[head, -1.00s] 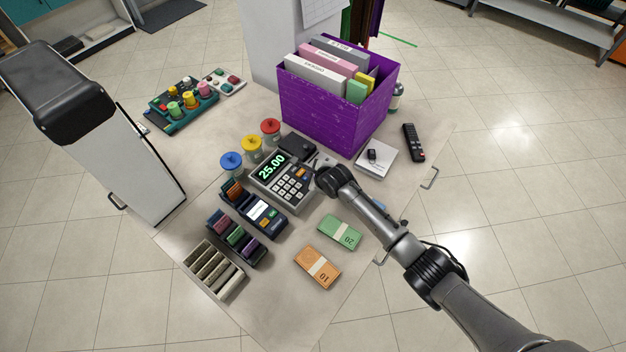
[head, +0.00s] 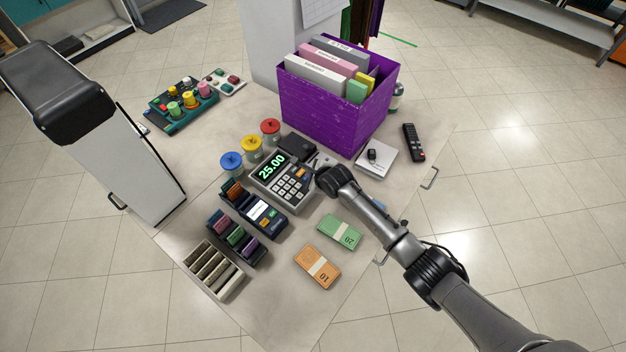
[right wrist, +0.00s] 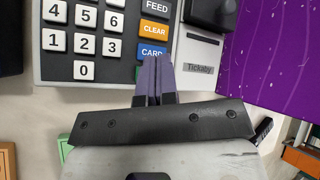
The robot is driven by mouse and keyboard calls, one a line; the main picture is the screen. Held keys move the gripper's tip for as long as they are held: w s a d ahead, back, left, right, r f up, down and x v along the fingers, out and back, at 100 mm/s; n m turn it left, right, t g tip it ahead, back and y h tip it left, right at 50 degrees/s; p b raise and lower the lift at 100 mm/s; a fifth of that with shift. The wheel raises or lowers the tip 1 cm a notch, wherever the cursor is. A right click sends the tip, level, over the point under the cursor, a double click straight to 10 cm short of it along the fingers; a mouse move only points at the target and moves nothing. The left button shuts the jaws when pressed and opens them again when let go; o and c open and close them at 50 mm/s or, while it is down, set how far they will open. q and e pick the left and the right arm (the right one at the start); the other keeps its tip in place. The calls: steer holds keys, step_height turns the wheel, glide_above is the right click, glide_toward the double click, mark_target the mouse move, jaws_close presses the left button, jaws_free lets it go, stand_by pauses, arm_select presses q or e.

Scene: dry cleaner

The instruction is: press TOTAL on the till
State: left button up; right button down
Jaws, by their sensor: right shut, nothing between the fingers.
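The till (head: 283,186) stands in the middle of the counter, its display (head: 271,167) reading 25.00. In the right wrist view its white number keys (right wrist: 84,44) show on the left, with the FEED, orange CLEAR and blue CARD (right wrist: 152,49) keys in a column beside them. No TOTAL label is readable. My right gripper (right wrist: 158,62) is shut and empty, its fingertips at the lower right edge of the CARD key. The fingers hide most of what lies below that key; I cannot tell whether they touch it. In the head view, the right gripper (head: 318,172) is at the till's right side.
A purple box (head: 332,112) of folders stands behind the till. A white printer labelled Tickaby (right wrist: 199,52) adjoins the keypad.

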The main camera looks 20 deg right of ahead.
steer(key=shift+f, duration=0.15)
steer(key=shift+f, duration=0.3)
stand_by(0.4)
